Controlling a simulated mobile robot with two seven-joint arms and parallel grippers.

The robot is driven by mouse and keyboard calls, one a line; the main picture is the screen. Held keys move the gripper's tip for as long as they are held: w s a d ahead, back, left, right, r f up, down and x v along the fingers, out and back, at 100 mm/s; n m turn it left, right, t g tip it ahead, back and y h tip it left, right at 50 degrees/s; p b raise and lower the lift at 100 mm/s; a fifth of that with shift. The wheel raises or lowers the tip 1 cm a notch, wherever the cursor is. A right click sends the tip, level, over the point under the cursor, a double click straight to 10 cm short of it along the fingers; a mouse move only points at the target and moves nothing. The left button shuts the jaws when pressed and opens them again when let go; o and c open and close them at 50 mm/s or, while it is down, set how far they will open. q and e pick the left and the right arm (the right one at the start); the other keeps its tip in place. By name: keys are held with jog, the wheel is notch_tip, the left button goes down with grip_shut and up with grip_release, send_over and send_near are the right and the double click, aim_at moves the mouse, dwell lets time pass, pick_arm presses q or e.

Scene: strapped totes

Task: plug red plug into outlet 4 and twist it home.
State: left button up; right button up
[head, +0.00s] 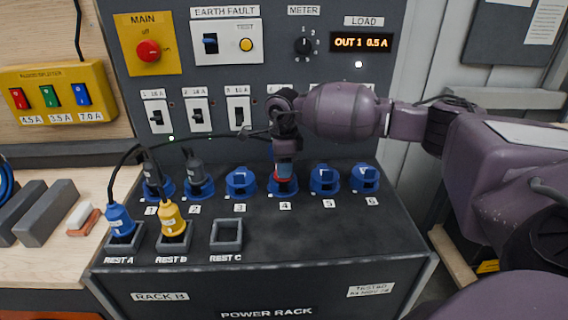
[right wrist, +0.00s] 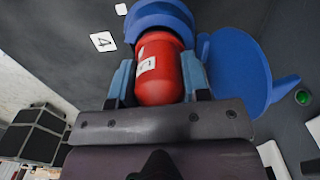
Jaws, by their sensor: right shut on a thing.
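The red plug (right wrist: 158,72) is held between the fingers of my right gripper (right wrist: 158,85) in the right wrist view. Its far end is inside the blue collar of outlet 4 (right wrist: 160,18), whose blue lid (right wrist: 236,65) stands open beside it. How deep it sits and how far it is turned I cannot tell. In the head view my right gripper (head: 284,150) comes down from above onto outlet 4 (head: 283,190), with a bit of the red plug (head: 283,177) showing below the fingers. My left gripper is not in view.
Outlets 1 (head: 157,187) and 2 (head: 198,187) hold dark plugs. Outlets 3 (head: 240,182), 5 (head: 324,178) and 6 (head: 364,177) hold no plug. A blue plug (head: 120,219) and a yellow plug (head: 171,216) stand in Rests A and B. Rest C (head: 227,236) is empty.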

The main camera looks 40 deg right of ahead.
jog(key=shift+r, duration=0.1)
jog(key=o, duration=1.1)
